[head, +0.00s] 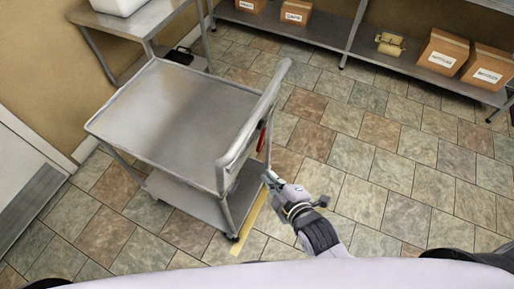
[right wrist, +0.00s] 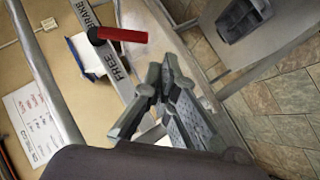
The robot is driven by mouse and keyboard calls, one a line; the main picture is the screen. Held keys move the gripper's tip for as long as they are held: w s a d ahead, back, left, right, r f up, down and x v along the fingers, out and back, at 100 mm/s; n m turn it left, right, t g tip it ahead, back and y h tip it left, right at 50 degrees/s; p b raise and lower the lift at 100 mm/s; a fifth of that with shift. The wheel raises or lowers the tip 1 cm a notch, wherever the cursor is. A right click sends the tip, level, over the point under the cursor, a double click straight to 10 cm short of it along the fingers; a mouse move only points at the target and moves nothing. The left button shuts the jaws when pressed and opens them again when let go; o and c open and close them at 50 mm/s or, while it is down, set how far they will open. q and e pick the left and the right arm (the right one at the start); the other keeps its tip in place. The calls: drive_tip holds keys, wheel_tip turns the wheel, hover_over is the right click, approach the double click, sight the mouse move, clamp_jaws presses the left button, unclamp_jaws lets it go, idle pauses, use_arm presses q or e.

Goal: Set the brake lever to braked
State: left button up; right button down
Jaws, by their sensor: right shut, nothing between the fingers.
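The brake lever (head: 261,138) is a small red handle on the right end of the cart, by the upright of the push handle. In the right wrist view the red lever (right wrist: 122,34) sticks out to the right from a dark pivot on a strip marked BRAKE (right wrist: 84,14) and FREE (right wrist: 121,68). I cannot tell for sure which mark it is set to. My right gripper (head: 268,177) is shut and empty, just below the lever in the head view. In the right wrist view its fingertips (right wrist: 163,78) are apart from the lever. My left gripper is not in view.
The steel cart (head: 180,105) has an empty top and a lower shelf (head: 207,202). A steel table (head: 140,20) stands behind it. A rack (head: 345,45) with cardboard boxes (head: 443,52) is at the back right. The tiled floor (head: 380,160) right of the cart is clear.

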sight(257, 151)
drive_tip(key=shift+n+t, duration=0.4)
drive_tip(key=shift+n, duration=0.1)
drive_tip(key=r, duration=0.4)
drive_tip(key=shift+w+a+r, duration=0.15)
drive_tip(key=shift+w+r, duration=0.05)
drive_tip(key=shift+r, duration=0.05)
drive_tip(key=p+x, duration=0.1)
drive_tip(key=x, duration=0.9)
drive_tip(key=shift+a, duration=0.1)
